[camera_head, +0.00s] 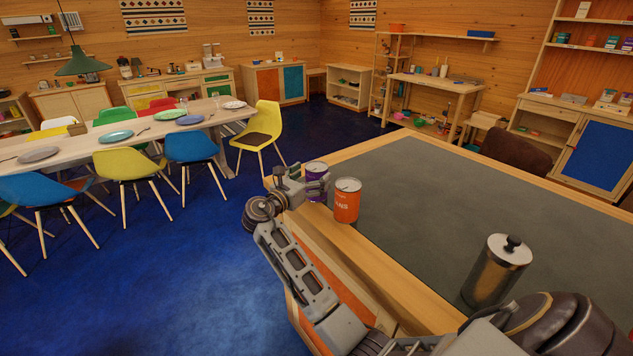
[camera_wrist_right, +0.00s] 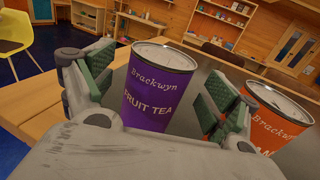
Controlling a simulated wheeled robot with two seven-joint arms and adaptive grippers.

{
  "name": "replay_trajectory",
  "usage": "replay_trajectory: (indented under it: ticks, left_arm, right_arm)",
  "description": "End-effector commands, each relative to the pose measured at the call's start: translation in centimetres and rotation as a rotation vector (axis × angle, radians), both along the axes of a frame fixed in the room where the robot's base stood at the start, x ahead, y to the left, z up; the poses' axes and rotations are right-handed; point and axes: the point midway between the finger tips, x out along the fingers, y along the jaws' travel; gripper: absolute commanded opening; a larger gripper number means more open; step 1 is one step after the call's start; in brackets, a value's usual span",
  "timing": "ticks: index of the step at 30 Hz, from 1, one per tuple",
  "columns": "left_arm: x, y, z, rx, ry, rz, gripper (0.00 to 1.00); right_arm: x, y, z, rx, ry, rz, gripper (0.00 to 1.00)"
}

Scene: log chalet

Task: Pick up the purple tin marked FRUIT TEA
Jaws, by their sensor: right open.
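The purple tin marked FRUIT TEA (camera_head: 317,169) stands upright near the counter's far left corner, partly hidden by my right gripper (camera_head: 316,184) in the head view. In the right wrist view the purple tin (camera_wrist_right: 150,95) fills the space between the green-padded fingers of my right gripper (camera_wrist_right: 160,90). The fingers are open on either side of the tin, and I see a gap at its right side. Whether the left finger touches it I cannot tell. My left gripper is not in view.
An orange tin (camera_head: 346,206) stands close beside the purple one, just outside the right finger in the wrist view (camera_wrist_right: 275,125). A metal canister with a black knob (camera_head: 497,270) stands nearer on the counter (camera_head: 440,190). The counter's middle is clear.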

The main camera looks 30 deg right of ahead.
Motion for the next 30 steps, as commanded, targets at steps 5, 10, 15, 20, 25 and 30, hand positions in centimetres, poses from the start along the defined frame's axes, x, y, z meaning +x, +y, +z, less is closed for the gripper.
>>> replay_trajectory:
  ticks: [5, 10, 15, 20, 25, 30]
  left_arm:
    - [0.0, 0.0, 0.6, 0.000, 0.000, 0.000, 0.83]
    - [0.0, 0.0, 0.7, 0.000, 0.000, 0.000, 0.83]
    - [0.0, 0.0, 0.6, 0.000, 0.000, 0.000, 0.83]
    - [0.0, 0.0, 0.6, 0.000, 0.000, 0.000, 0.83]
    - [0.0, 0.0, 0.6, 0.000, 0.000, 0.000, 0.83]
    - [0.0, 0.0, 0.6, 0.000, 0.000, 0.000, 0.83]
  right_arm:
    - [0.8, -1.9, 0.2, -0.001, 0.001, -0.001, 0.88]
    - [1.2, -2.7, 0.1, 0.000, 0.000, 0.001, 0.88]
    - [1.2, -2.8, 0.0, 0.000, 0.000, 0.001, 0.88]
    - [1.2, -2.8, 0.0, 0.000, 0.000, 0.001, 0.88]
    - [1.2, -2.8, 0.0, 0.000, 0.000, 0.001, 0.84]
    - [1.2, -2.8, 0.0, 0.000, 0.000, 0.001, 0.62]
